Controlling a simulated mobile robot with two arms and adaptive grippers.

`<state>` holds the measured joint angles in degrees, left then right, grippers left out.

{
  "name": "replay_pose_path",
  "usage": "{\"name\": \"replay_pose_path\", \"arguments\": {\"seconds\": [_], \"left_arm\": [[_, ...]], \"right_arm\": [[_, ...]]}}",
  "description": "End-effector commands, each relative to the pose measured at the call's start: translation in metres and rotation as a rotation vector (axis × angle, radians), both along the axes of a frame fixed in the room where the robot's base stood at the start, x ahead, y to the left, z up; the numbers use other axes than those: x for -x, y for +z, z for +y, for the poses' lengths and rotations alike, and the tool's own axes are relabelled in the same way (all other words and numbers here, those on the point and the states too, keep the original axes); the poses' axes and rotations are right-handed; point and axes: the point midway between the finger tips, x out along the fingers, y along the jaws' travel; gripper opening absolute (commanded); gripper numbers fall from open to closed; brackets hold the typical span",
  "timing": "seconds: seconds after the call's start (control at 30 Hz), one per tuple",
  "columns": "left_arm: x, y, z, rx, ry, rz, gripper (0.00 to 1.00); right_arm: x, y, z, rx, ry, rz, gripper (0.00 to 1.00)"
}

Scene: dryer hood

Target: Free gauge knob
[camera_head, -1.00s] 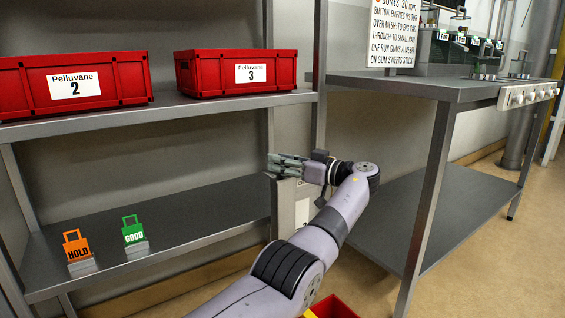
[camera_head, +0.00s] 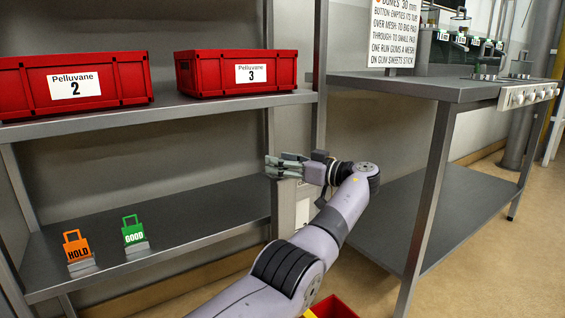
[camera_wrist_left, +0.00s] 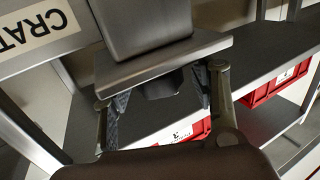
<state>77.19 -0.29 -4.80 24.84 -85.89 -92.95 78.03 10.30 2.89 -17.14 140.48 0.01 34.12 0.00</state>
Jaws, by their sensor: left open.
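My left gripper (camera_head: 271,166) reaches from the lower middle to the shelf's right end, over a pale grey upright box (camera_head: 285,208). In the left wrist view my gripper (camera_wrist_left: 161,98) is open, with one finger on each side of a dark rounded part (camera_wrist_left: 163,84). This part sticks out from under a grey metal plate and block (camera_wrist_left: 150,25); it may be the gauge knob. I cannot tell whether the fingers touch it. No gauge face shows clearly. My right gripper is out of view.
Red crates marked Pelluvane 2 (camera_head: 120,82) and 3 (camera_head: 215,75) stand on the upper shelf. An orange HOLD tag (camera_head: 77,247) and green GOOD tag (camera_head: 134,232) stand on the lower shelf. A steel table (camera_head: 430,88) is at right. A red bin (camera_head: 335,308) is below my arm.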

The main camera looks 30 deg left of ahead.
Motion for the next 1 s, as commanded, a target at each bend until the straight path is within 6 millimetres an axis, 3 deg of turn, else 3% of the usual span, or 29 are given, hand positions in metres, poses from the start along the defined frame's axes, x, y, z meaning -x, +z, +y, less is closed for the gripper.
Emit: {"name": "replay_pose_path", "arguments": {"seconds": [0.5, 1.0], "left_arm": [[-0.001, 0.0, -0.067, 0.001, -0.002, 0.002, 0.54], [-0.001, -0.001, -0.075, 0.001, 0.0, 0.001, 0.54]], "right_arm": [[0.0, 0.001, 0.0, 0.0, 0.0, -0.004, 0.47], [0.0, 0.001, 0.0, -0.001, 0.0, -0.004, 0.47]]}}
